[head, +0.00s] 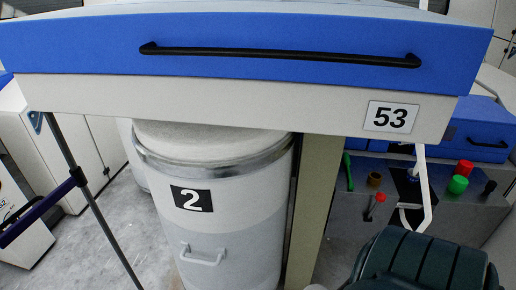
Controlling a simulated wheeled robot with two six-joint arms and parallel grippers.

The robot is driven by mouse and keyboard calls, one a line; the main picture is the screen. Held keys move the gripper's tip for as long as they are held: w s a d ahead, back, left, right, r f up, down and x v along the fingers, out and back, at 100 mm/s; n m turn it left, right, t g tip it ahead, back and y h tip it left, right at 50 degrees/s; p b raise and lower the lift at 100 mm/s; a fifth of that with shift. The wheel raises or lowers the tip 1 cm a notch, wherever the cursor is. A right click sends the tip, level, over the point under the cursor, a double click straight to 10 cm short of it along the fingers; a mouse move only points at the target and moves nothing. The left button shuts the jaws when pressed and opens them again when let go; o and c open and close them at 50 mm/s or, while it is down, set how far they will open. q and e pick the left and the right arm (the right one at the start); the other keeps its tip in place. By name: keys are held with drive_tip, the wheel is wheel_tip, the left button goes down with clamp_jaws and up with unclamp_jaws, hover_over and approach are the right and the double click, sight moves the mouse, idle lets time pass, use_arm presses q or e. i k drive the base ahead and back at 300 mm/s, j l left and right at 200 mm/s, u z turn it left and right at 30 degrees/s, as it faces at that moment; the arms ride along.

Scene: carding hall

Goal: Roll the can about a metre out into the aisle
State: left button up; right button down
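The can (233,232) is a tall white-grey cylinder with a metal band near its rim, a black label reading 2 and a pale handle (202,256) low on its front. It stands upright under the overhang of the blue and white machine (250,98) marked 53. White material (205,140) shows at its top, partly hidden by the overhang. The can's foot is cut off by the lower edge of the head view. Neither of my grippers is in view.
A beige post (313,210) stands close at the can's right. A thin dark pole (95,205) with a dark bar is at the left. A grey bench (400,225) with coloured items and a dark green ribbed object (425,262) are at the right. Bare floor (75,255) shows left.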

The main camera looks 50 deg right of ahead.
sight(220, 195)
drive_tip(key=z, duration=1.3)
